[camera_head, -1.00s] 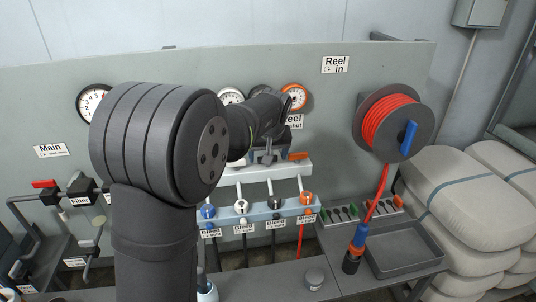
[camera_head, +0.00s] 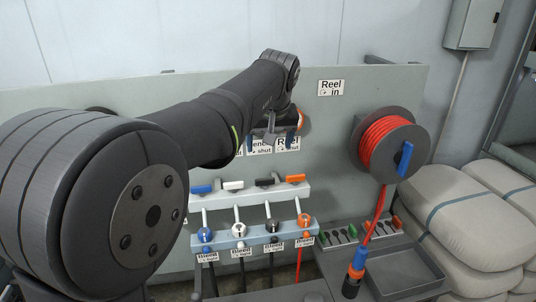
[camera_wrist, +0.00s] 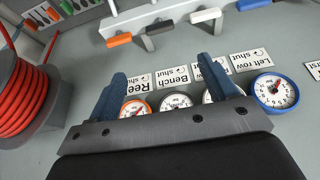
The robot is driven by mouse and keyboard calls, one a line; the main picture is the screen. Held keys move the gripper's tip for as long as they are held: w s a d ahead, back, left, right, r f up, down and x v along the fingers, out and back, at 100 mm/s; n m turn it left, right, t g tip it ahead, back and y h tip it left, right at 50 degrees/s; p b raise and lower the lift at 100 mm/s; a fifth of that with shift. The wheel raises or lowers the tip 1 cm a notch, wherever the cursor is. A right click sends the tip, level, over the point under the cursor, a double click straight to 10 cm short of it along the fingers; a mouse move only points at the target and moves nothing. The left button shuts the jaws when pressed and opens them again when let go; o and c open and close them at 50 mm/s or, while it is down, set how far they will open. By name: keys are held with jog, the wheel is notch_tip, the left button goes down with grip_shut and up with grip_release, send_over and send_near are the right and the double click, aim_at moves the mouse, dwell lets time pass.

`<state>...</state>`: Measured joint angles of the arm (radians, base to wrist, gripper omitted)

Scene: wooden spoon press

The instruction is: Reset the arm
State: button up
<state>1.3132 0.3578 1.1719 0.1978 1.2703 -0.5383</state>
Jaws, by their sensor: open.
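My arm reaches from the lower left up to the right across the panel in the head view. My gripper (camera_wrist: 165,82) shows two blue fingers spread apart in the wrist view, with nothing between them. In the head view its end is partly hidden beside the wrist, in front of the panel near the gauges and signs. The fingers overlap some of the gauges in that view; I cannot tell any contact.
Below my gripper is a rack of blue, white, black and orange handles (camera_head: 294,178), above a row of bleed knobs (camera_head: 239,229). A red hose reel (camera_head: 386,145) is mounted on the right, above a grey tray (camera_head: 408,268). Pale sacks (camera_head: 480,210) are stacked at far right.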

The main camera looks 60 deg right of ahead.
aim_at(265, 178)
jog(key=shift+s+a+r, duration=0.15)
jog(key=shift+r, duration=0.4)
jog(key=x, duration=1.7)
jog(key=shift+f, duration=0.35)
jog(key=shift+r, duration=0.1)
